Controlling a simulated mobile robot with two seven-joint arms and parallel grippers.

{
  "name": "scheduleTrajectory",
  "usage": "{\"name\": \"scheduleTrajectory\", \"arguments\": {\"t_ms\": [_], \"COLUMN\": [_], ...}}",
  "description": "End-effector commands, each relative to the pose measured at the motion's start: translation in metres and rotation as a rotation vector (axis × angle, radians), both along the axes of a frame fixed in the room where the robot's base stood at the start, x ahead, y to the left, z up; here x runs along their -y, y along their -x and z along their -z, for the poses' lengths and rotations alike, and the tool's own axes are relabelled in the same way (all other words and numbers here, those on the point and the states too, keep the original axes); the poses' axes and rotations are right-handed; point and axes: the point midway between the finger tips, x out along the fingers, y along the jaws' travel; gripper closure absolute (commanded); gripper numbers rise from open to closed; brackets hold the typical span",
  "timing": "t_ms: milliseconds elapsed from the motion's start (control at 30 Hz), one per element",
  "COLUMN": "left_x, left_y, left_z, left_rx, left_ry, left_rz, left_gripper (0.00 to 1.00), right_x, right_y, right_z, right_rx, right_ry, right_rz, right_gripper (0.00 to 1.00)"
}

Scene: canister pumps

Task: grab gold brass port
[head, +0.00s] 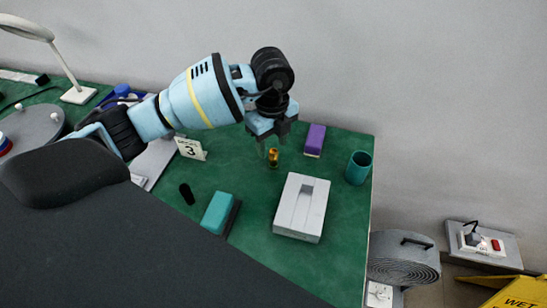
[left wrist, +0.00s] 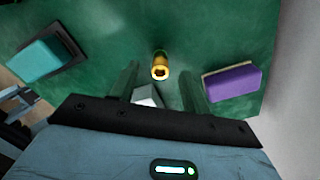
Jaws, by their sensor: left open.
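The gold brass port (head: 273,157) stands on the green table in the head view, just below my left gripper. In the left wrist view the port (left wrist: 160,66) shows its round, hollow top, ahead of the fingertips and between their lines. My left gripper (head: 268,148) is open and points down; its fingers also show in the left wrist view (left wrist: 160,85). Nothing is between the fingers that I can make out, and they look apart from the port. My right gripper is in neither view.
A white slotted block (head: 291,221) lies in front of the port. A purple block (head: 315,138) lies behind right, a teal cup (head: 358,168) near the right table edge. A teal block (head: 216,213), a black cylinder (head: 187,193) and a number 3 sign (head: 190,149) are left.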

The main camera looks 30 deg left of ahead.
Motion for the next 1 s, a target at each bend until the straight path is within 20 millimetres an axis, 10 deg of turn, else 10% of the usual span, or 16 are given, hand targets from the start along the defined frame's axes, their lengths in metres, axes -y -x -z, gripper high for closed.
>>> {"name": "scheduleTrajectory", "arguments": {"t_ms": [600,1000], "left_x": [0.003,0.003], "left_y": [0.001,0.000], "left_z": [0.045,0.044], "left_rx": [-0.001,0.000], "left_ry": [-0.001,-0.001], "left_rz": [0.001,0.001], "left_gripper": [0.53,1.00], "right_x": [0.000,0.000], "right_y": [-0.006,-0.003], "right_z": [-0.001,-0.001], "right_rx": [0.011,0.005], "right_ry": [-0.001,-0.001], "right_rz": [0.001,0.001], "right_gripper": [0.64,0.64]}}
